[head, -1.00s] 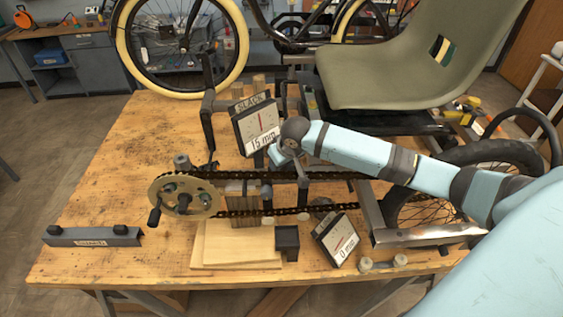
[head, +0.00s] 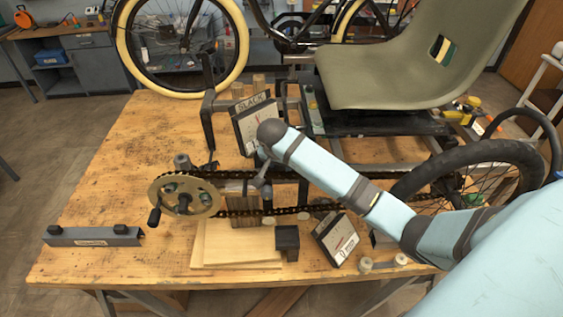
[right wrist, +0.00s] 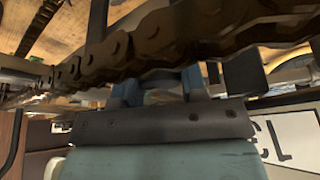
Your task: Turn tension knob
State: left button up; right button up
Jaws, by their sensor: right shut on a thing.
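I cannot single out the tension knob with certainty. My right gripper (head: 262,178) points down just above the chain (head: 240,211), right of the crank and chainring (head: 184,196). Its grip is mostly hidden by my arm and wrist. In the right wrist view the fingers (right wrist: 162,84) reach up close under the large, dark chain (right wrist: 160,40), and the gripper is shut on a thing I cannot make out. The slack gauge (head: 248,117) stands behind my wrist, its reading covered. A second gauge (head: 336,240) near the front edge reads about 0 mm. My left gripper is out of view.
A wooden block stack (head: 235,243) and a small black block (head: 287,241) lie in front of the chain. A dark bar (head: 93,236) sits at the table's left front. The rear wheel (head: 475,165) and seat (head: 420,60) crowd the right. The left tabletop is clear.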

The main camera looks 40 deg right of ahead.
jog(key=shift+m+g+h, duration=0.4)
jog(key=shift+m+g, duration=0.3)
jog(key=shift+m, duration=1.3)
jog(key=o, duration=0.6)
jog(key=shift+o, duration=0.2)
jog(key=shift+r, duration=0.2)
